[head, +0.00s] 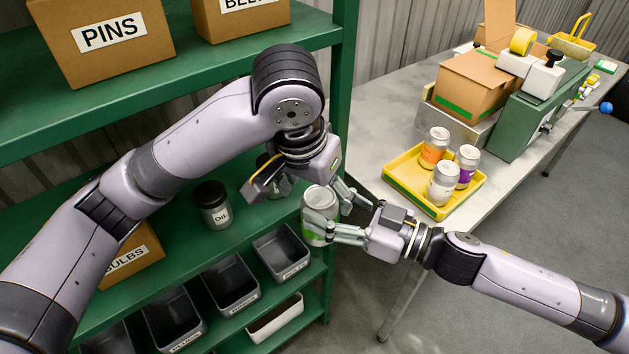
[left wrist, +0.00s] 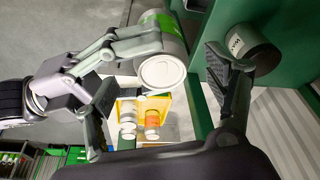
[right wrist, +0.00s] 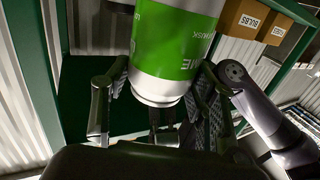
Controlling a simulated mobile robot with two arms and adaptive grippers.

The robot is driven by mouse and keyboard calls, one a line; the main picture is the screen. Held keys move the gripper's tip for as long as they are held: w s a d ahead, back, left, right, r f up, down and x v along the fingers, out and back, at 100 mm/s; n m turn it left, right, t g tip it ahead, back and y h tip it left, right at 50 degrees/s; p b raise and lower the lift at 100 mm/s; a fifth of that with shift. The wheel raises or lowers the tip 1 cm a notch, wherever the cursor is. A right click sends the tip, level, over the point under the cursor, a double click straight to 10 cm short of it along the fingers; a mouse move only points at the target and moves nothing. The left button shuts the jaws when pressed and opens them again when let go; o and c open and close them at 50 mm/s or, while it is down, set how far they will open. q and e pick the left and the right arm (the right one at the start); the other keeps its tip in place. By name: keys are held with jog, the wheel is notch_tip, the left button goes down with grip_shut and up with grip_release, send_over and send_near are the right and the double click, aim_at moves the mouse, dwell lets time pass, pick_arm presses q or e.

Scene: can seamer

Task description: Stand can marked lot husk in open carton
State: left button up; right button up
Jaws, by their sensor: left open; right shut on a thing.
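A silver can with a green label (head: 317,217) is held at the shelf's right end by my right gripper (head: 333,213). In the right wrist view, the can (right wrist: 172,50) shows white lettering, partly readable, with a word that seems to end in "USK". My left gripper (head: 268,182) is open and empty, just above and left of this can. The left wrist view shows the can's pale end (left wrist: 162,72) between the left fingers' directions, apart from them. An open brown carton (head: 470,85) with a raised flap and green stripe stands on the table at the back right.
A yellow tray (head: 402,188) on the table holds three cans with orange, purple and pale sides. A green machine (head: 525,110) stands beside the carton. A dark OIL jar (head: 212,204) stands on the green shelf (head: 180,235), with dark bins below.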

pick_arm(q)
jog(key=x, duration=0.9)
jog(key=shift+f, duration=0.2)
jog(key=shift+s+d, duration=0.1)
jog(key=shift+d, duration=0.05)
jog(key=c, duration=1.6)
pick_arm(e)
jog(key=shift+r, duration=0.1)
pick_arm(q)
jog(key=shift+o, duration=0.2)
pick_arm(e)
jog(key=o, duration=1.2)
jog(key=shift+c, duration=0.2)
jog(key=o, duration=0.4)
